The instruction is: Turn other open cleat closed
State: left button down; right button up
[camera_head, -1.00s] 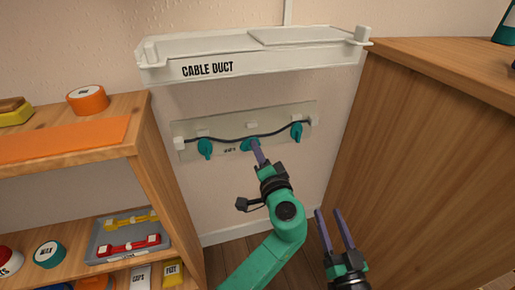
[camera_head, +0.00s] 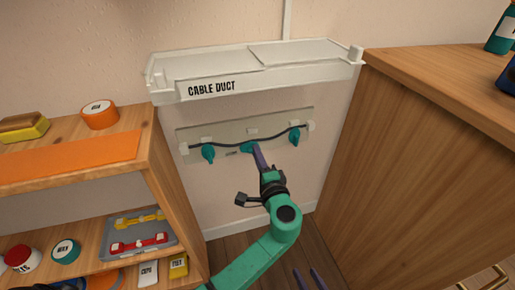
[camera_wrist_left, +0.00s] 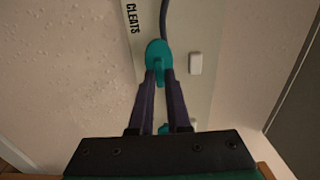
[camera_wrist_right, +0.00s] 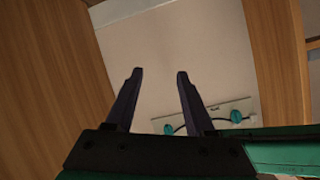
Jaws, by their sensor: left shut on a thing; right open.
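A pale panel (camera_head: 221,159) on the wall carries three teal cleats and a dark cable. The left cleat (camera_head: 208,153) and right cleat (camera_head: 295,138) point downward. The middle cleat (camera_head: 246,147) lies more sideways, partly hidden by my left gripper (camera_head: 257,148). In the left wrist view, my left gripper (camera_wrist_left: 159,76) is shut on the handle of the middle cleat (camera_wrist_left: 158,50). Another teal piece (camera_wrist_left: 164,129) shows between its fingers. My right gripper (camera_head: 309,279) is open and empty at the lower edge; it also shows in the right wrist view (camera_wrist_right: 159,76).
A white cable duct (camera_head: 240,87) juts out above the panel. A wooden shelf (camera_head: 177,185) with a grey tray (camera_head: 112,250) stands left. A wooden cabinet (camera_head: 420,165) stands right. The wall below the panel is clear apart from my left arm.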

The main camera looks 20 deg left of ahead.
jog(key=s+d+r+g+h+p, duration=0.3)
jog(key=d+r+g+p, duration=0.2)
jog(key=d+r, duration=0.2)
jog(key=s+d+r+g+h+p, duration=0.3)
jog(key=d+r+g+p, duration=0.15)
jog(key=d+r, duration=0.2)
pick_arm(q)
jog(key=shift+s+f+m+p, duration=0.1)
jog(key=shift+m+p, duration=0.85)
jog(key=shift+m, duration=3.35)
jog(key=shift+f+m+p, duration=0.1)
jog(key=shift+m+p, duration=0.85)
jog(key=shift+m, duration=3.35)
pick_arm(e)
notch_tip(320, 180, down, 12)
jog(key=d, duration=0.1)
jog(key=shift+w+d+r, duration=0.2)
jog(key=shift+w+d, duration=0.05)
jog(key=shift+d, duration=0.05)
jog(key=shift+g, duration=0.25)
pick_arm(q)
jog(key=c, duration=0.9)
grip_release()
jog(key=shift+r, duration=0.1)
